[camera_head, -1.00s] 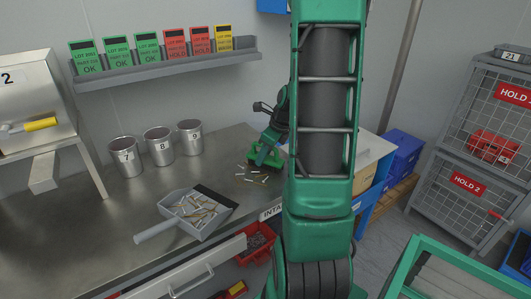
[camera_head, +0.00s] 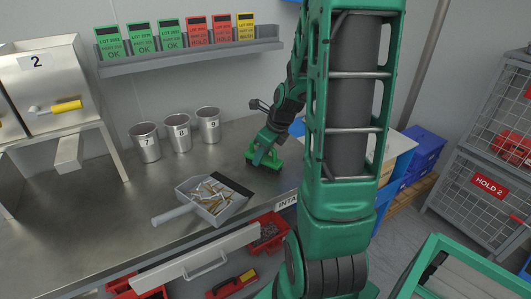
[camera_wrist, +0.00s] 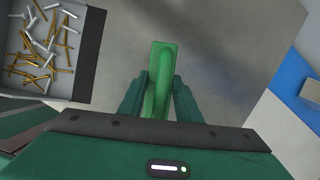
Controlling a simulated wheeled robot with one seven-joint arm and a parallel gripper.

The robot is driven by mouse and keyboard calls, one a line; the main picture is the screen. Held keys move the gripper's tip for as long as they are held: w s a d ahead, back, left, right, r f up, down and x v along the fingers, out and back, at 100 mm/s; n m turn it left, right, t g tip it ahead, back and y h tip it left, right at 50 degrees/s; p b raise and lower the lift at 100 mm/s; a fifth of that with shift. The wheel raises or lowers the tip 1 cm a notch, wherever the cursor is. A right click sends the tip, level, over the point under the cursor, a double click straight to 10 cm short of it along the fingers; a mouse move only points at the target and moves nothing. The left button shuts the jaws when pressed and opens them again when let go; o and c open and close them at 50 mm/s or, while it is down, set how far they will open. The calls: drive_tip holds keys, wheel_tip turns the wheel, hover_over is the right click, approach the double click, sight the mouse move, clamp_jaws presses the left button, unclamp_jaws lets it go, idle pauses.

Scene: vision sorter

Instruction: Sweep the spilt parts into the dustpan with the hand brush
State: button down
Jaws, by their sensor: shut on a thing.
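The green hand brush (camera_head: 264,160) is in my gripper (camera_head: 262,150) on the steel bench, right of the dustpan. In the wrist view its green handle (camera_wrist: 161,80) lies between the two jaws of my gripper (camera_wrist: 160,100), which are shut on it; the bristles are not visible. The grey dustpan (camera_head: 186,184) lies flat on the bench with its handle to the left and its dark lip towards the brush. Several silver and brass-coloured parts (camera_head: 210,194) lie in it, and they also show in the wrist view (camera_wrist: 42,45). I see no loose parts on the bare bench; the brush and gripper hide some of it.
Cups 7 (camera_head: 147,148), 8 (camera_head: 179,138) and 9 (camera_head: 208,129) stand behind the dustpan. A hopper marked 2 (camera_head: 40,85) stands at the left. Red bins (camera_head: 268,238) sit below the bench front. Blue boxes (camera_head: 425,147) stand to the right.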

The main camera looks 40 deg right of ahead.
drive_tip(key=shift+w+a, duration=0.15)
drive_tip(key=shift+a, duration=1.3)
drive_tip(key=shift+w+a, duration=0.15)
drive_tip(key=shift+a, duration=1.25)
drive_tip(key=shift+w+a, duration=0.15)
drive_tip(key=shift+a, duration=1.3)
wheel_tip(320, 180, up, 7)
drive_tip(key=shift+f, duration=0.2)
drive_tip(key=shift+s+d, duration=0.1)
drive_tip(key=shift+d, duration=0.05)
